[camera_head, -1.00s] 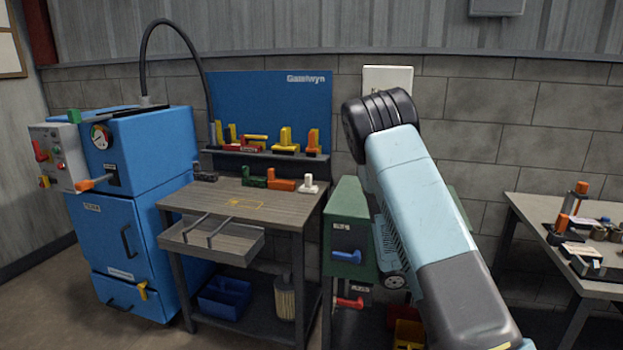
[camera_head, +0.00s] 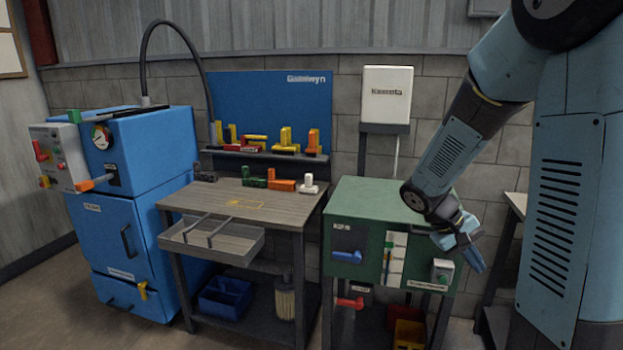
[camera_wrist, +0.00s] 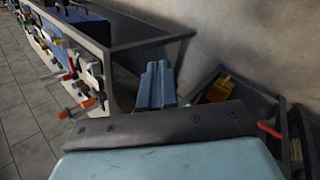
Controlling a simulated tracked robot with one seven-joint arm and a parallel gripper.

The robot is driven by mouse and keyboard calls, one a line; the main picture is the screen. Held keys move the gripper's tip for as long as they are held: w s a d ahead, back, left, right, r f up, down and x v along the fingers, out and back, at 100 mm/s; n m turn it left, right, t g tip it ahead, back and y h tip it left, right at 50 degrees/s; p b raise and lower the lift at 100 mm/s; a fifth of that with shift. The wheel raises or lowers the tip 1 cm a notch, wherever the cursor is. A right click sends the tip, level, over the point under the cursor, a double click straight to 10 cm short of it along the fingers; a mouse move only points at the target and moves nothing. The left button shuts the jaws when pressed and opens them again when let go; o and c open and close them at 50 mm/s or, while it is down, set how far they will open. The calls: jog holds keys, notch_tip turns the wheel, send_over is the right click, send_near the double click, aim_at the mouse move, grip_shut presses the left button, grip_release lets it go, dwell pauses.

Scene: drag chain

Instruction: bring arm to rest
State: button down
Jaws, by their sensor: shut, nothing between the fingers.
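My arm is folded at the right of the head view, in front of the right side of the green cabinet (camera_head: 385,212). My gripper (camera_head: 476,262) hangs at the lower end of the forearm, beside the cabinet's right front corner, with its blue fingers pointing down and to the right. The fingers are together and hold nothing. In the wrist view my gripper (camera_wrist: 156,72) shows with its two blue fingers side by side. Whether the arm touches the cabinet cannot be told.
A workbench (camera_head: 240,203) with a drawer stands left of the cabinet, and a blue machine (camera_head: 150,150) further left. A white box (camera_head: 387,95) is on the wall behind. A table (camera_head: 516,205) at the right is mostly hidden by my arm.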

jog(key=s+a+r+m+t+y, duration=0.1)
jog(key=s+a+r+t+y, duration=0.6)
jog(key=s+a+r, duration=0.5)
notch_tip(320, 180, up, 3)
jog(key=shift+s+a+f+t, duration=0.1)
jog(key=shift+s+a+t, duration=0.25)
jog(key=shift+s, duration=0.9)
